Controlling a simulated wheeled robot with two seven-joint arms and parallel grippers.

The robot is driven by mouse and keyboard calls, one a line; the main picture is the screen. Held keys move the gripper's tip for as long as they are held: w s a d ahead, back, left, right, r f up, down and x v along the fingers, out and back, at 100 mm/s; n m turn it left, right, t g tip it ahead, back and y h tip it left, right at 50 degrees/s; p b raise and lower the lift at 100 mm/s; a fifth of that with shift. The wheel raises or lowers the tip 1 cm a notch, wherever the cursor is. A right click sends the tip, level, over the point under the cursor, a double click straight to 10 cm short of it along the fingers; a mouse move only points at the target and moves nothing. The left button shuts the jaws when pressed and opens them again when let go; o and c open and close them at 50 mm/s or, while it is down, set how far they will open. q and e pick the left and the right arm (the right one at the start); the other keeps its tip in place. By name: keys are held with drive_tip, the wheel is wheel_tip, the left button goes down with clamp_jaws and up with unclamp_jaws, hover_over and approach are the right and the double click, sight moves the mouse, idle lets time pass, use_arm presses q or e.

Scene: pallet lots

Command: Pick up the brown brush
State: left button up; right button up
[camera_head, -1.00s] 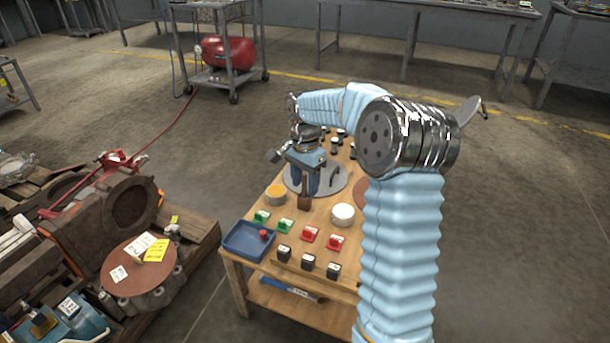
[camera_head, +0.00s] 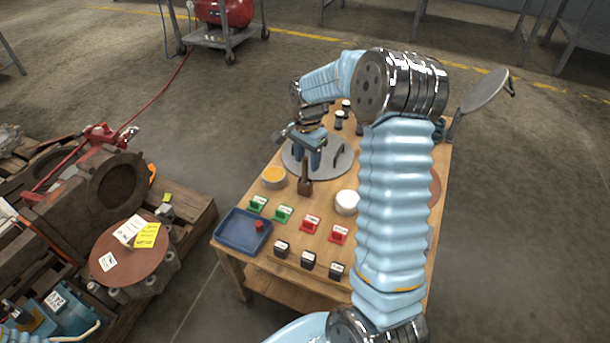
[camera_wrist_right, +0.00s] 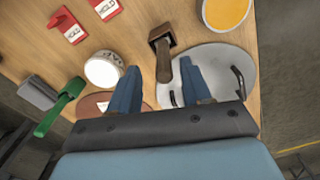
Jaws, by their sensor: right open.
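The brown brush (camera_head: 305,187) lies on the wooden table top beside the grey round plate. In the right wrist view the brush (camera_wrist_right: 161,42) has its dark handle end pointing in between my fingers. My right gripper (camera_head: 310,162) is open and empty above the grey plate, on the far side of the brush. In the right wrist view its two blue fingers (camera_wrist_right: 160,66) appear on either side of the handle end. The height between fingers and brush is hard to tell. My left gripper is not in view.
A yellow-topped round tin (camera_head: 274,177) and a white round tin (camera_head: 346,202) stand on either side of the brush. The grey plate (camera_head: 345,168) carries a dark handle. Green and red tagged blocks, black blocks and a blue tray (camera_head: 243,233) occupy the near table side.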

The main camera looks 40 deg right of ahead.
sight(305, 181)
drive_tip(key=f, duration=0.5)
drive_tip(key=shift+w+a+f, duration=0.2)
drive_tip(key=shift+w+a, duration=0.05)
drive_tip(key=shift+c, duration=0.3)
clamp_jaws()
